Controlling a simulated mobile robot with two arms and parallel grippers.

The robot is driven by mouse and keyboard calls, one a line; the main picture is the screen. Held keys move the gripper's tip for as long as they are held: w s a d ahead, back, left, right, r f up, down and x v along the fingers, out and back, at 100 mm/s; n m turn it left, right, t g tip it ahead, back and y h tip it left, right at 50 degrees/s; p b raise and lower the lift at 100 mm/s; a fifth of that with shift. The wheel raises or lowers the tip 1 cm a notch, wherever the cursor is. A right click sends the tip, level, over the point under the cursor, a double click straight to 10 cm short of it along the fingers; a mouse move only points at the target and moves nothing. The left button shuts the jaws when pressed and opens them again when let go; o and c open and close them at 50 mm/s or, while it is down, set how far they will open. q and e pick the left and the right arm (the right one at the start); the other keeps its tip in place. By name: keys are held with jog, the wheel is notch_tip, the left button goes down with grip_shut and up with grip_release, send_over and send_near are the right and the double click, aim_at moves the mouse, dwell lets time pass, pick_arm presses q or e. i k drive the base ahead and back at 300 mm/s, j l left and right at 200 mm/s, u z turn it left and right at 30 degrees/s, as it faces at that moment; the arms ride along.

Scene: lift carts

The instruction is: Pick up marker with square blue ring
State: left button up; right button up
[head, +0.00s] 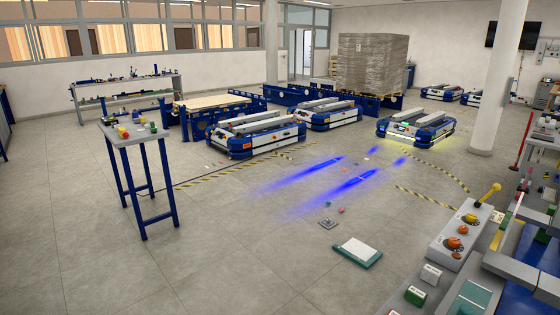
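I cannot make out a marker with a square blue ring in the head view; any such marker is too small to tell apart or hidden. Small coloured items (123,132) in yellow, red and green stand on a tall blue-legged table (115,130) at the left. On the floor lie a small grey square piece (327,223), a pink bit (341,210) and a teal bit (328,204). Neither of my grippers is in view.
A flat teal-edged panel (357,252) lies on the floor. A bench with a control box (460,235) fills the lower right. Lift carts (253,135) stand behind, with a wrapped pallet load (370,64). The floor at front left is clear.

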aim_at(328, 223)
jog(key=i, duration=0.7)
jog(key=i+j, duration=0.15)
jog(key=i, duration=0.5)
jog(key=i+z, duration=0.1)
jog(key=i, duration=0.6)
jog(key=i+l+z, duration=0.2)
jog(key=i+z, duration=0.2)
jog(key=i, duration=0.75)
jog(key=i+j+z, duration=0.1)
jog(key=i+z, duration=0.3)
jog(key=i, duration=0.7)
jog(key=i+u, duration=0.15)
jog(key=i, duration=0.35)
